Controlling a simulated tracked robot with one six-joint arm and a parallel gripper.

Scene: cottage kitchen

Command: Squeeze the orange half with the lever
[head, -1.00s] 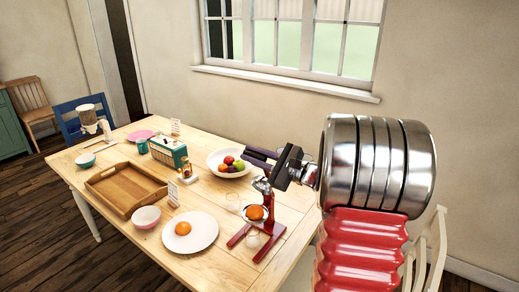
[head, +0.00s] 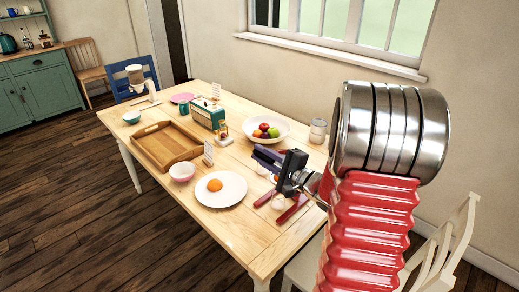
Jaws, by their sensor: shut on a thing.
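The red lever press (head: 292,210) stands near the right end of the table, largely hidden behind my gripper and arm. Its dark purple lever handle (head: 266,157) sticks out to the left of my gripper. My gripper (head: 283,165) is shut on this lever, low over the press. A sliver of orange (head: 277,178) shows under the gripper, seemingly the half on the press; whether the press touches it is hidden. Another orange piece (head: 214,185) lies on a white plate (head: 232,199) to the left. A small clear glass (head: 278,202) stands by the press foot.
A small sign (head: 208,153) stands behind the plate. The table's front edge is clear.

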